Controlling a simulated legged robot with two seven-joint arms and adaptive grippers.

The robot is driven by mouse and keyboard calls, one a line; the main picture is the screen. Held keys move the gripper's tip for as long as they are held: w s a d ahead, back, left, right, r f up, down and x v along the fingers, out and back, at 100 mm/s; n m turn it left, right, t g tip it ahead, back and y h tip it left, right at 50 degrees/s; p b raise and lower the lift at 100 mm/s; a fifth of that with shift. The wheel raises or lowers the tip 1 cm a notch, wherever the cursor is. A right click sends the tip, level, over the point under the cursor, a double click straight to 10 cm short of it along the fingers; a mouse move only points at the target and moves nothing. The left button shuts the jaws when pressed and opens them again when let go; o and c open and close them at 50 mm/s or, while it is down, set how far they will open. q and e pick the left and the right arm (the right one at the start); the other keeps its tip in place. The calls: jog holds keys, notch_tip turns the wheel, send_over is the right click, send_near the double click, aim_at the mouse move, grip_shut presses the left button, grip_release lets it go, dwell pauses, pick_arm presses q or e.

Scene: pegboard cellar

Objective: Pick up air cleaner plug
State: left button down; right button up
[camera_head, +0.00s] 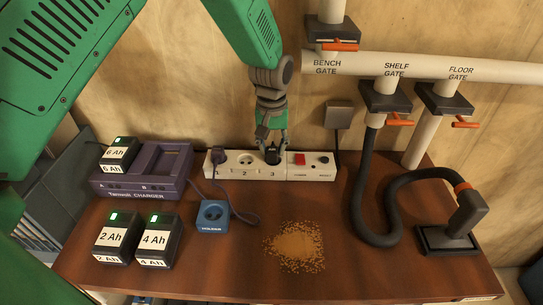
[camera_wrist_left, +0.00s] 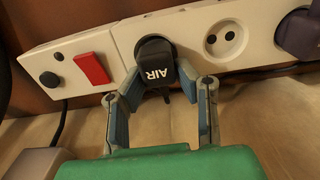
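The air cleaner plug is a black plug (camera_wrist_left: 157,72) marked AIR, seated in the white power strip (camera_wrist_left: 262,27). In the head view the plug (camera_head: 272,156) sits at the socket marked 3. My left gripper (camera_head: 271,146) reaches down to it from above. In the left wrist view the gripper's blue-padded fingers (camera_wrist_left: 159,84) stand on either side of the plug, close to its sides. Whether both pads press on it cannot be made out. My right gripper is not in view.
A purple plug (camera_head: 217,157) sits beside socket 2, its cord running to a blue box (camera_head: 212,216). A red switch (camera_head: 299,159) is right of the plug. A purple charger (camera_head: 146,170), batteries (camera_head: 158,240), sawdust (camera_head: 296,246) and a black hose (camera_head: 362,190) occupy the bench.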

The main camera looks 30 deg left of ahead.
aim_at(273, 147)
pick_arm(q)
jog(key=shift+d+f, duration=0.1)
jog(key=shift+d, duration=0.05)
jog(key=shift+r, duration=0.2)
notch_tip(273, 147, up, 9)
jog(key=shift+f, duration=0.15)
jog(key=shift+w+d+r, duration=0.1)
jog(key=shift+d+r, duration=0.05)
jog(key=shift+r, duration=0.35)
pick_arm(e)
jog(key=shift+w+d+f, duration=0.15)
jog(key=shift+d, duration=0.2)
pick_arm(q)
jog(key=shift+a, duration=0.25)
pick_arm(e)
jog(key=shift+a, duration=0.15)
